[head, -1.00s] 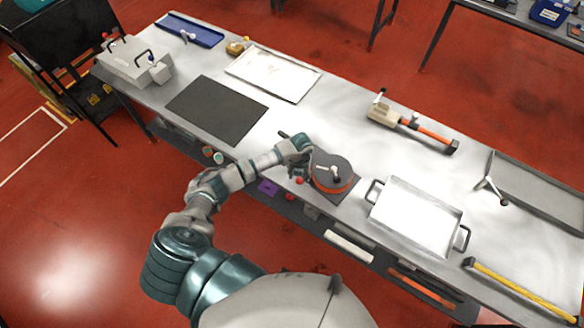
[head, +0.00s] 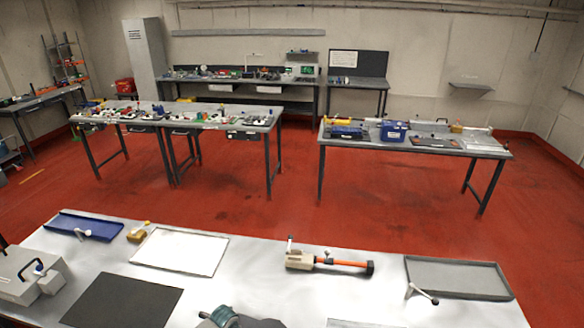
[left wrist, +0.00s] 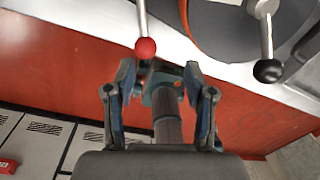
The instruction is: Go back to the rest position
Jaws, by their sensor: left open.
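My left gripper (left wrist: 159,73) is open in the left wrist view, with one finger on each side. A red ball knob (left wrist: 145,47) on a metal lever hangs just above and between the fingertips. A dark grey cylinder with teal parts (left wrist: 168,118) shows between the fingers; I cannot tell what it is or whether it is touched. A black ball knob (left wrist: 268,71) on a lever sits to the right, over a round grey device. My right gripper is not in view.
The near workbench (head: 250,262) holds a black mat (head: 122,302), a white tray (head: 180,251), a blue tray (head: 85,226), an orange-handled tool (head: 330,262) and a grey tray (head: 458,277). Red floor lies open beyond it, before other loaded tables (head: 415,143).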

